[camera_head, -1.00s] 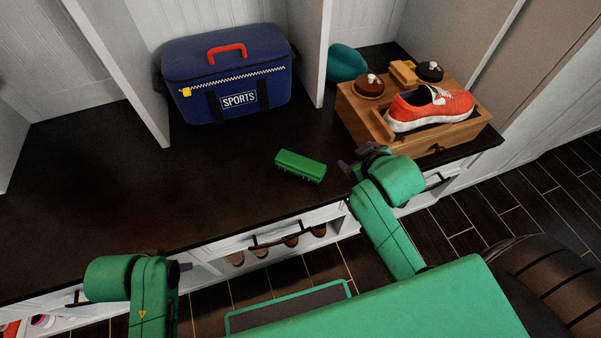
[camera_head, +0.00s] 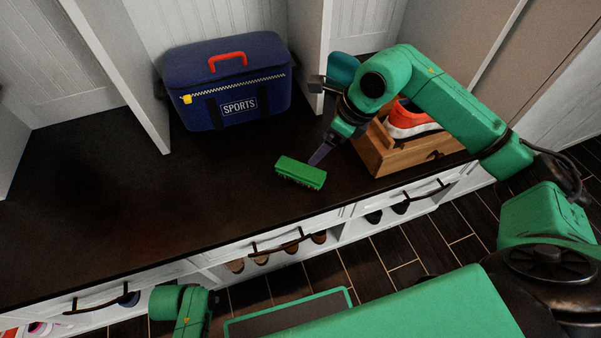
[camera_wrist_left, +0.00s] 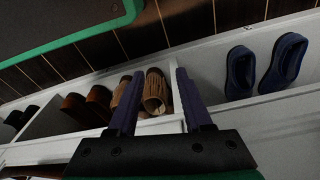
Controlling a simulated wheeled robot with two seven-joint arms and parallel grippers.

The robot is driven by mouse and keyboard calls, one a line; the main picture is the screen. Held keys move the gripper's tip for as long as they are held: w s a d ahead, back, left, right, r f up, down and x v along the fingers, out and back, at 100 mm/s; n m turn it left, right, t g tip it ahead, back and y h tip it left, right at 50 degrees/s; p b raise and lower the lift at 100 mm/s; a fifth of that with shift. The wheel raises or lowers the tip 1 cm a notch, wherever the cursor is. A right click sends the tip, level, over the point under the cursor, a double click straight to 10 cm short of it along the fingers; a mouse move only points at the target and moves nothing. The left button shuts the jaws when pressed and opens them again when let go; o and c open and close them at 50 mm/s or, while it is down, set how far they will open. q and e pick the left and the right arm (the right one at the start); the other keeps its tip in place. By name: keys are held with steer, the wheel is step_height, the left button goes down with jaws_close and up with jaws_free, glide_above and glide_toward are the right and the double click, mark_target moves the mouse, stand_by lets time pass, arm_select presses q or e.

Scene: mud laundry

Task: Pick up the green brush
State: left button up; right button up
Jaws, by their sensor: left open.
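The green brush (camera_head: 301,172) lies on the dark bench top, bristles down, in the head view. My right gripper (camera_head: 320,155) points down just beyond the brush's right end. Its fingertips are close to the brush, but whether they touch it is unclear. The two fingers overlap in this view, so I cannot see a gap. My left gripper (camera_wrist_left: 158,75) is open and empty in the left wrist view, in front of the shoe cubbies below the bench and away from the brush.
A blue sports bag (camera_head: 227,82) stands at the back. A wooden box (camera_head: 400,152) with an orange shoe (camera_head: 412,120) sits to the right, partly behind my right arm. Cubbies below hold brown shoes and blue shoes (camera_wrist_left: 283,62). The bench's left side is clear.

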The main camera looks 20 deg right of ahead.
mark_target(300, 169)
arm_select(q)
step_height(300, 169, up, 5)
steer(key=w+d+b, duration=0.1)
steer(key=b, duration=0.1)
arm_select(e)
steer(key=x, duration=1.3)
steer(key=shift+a+f, duration=0.15)
steer(key=shift+a, duration=0.35)
jaws_close()
arm_select(q)
step_height(300, 169, down, 8)
steer(key=s+a+p, duration=0.1)
steer(key=s+p, duration=0.1)
steer(key=p, duration=0.1)
steer(key=shift+s+a, duration=0.2)
steer(key=shift+a, duration=0.2)
arm_select(e)
step_height(300, 169, up, 20)
